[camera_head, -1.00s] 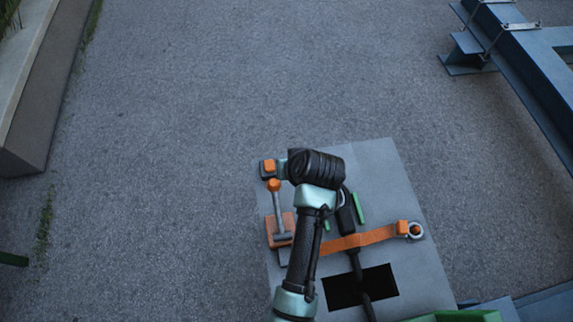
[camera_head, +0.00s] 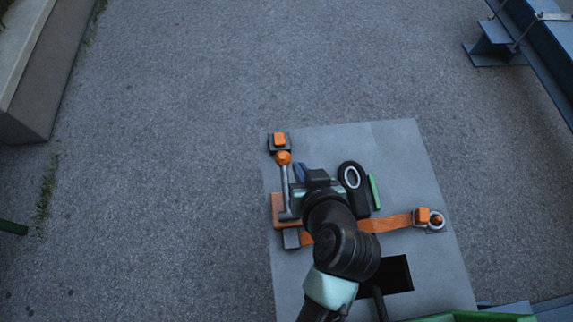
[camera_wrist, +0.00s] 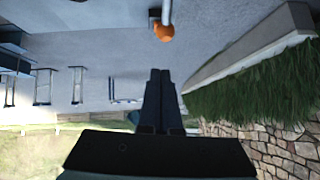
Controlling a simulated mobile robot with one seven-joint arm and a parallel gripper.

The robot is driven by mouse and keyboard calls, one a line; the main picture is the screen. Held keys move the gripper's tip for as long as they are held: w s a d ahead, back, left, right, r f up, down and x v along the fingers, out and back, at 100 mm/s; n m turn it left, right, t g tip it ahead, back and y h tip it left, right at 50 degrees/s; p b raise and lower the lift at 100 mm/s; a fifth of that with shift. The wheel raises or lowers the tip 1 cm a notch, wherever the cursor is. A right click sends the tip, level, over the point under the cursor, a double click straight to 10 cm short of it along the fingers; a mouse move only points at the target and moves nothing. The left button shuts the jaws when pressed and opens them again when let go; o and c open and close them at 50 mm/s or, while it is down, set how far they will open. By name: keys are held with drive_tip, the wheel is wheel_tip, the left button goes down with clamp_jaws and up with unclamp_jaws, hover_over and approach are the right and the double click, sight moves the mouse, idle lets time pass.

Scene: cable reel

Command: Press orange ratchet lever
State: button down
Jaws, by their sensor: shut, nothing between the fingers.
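The ratchet lever is a grey shaft (camera_head: 286,184) with an orange ball knob (camera_head: 284,157); it stands at the left side of the grey plate (camera_head: 395,140) in the head view. Its orange base (camera_head: 279,208) sits at the near end of the shaft. My gripper (camera_head: 300,173) is just right of the shaft, with its dark blue fingers partly hidden by my wrist. In the wrist view my gripper (camera_wrist: 159,73) is shut and empty. The orange knob (camera_wrist: 163,32) shows beyond the fingertips there, apart from them in the picture. I cannot tell the depth gap.
An orange strap (camera_head: 390,223) crosses the plate to an orange-and-grey anchor (camera_head: 430,219) at right. A black part with a pale ring (camera_head: 352,178) and a green bar (camera_head: 374,192) lie right of my wrist. A dark opening (camera_head: 397,274) is nearer. Ground beyond is clear.

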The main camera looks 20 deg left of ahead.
drive_tip(key=shift+s+r+t+b, duration=0.35)
drive_tip(key=shift+s+r, duration=0.05)
drive_tip(key=shift+s, duration=0.2)
drive_tip(key=shift+s+r+t+b, duration=0.35)
drive_tip(key=shift+s+r, duration=0.05)
drive_tip(key=shift+s, duration=0.15)
drive_tip(key=p, duration=0.1)
hover_over(286, 169)
drive_tip(key=f, duration=0.8)
drive_tip(key=shift+s+d, duration=0.1)
drive_tip(key=shift+d, duration=0.1)
drive_tip(key=shift+a+f, duration=0.2)
drive_tip(key=shift+f, duration=0.7)
drive_tip(key=shift+p, duration=0.35)
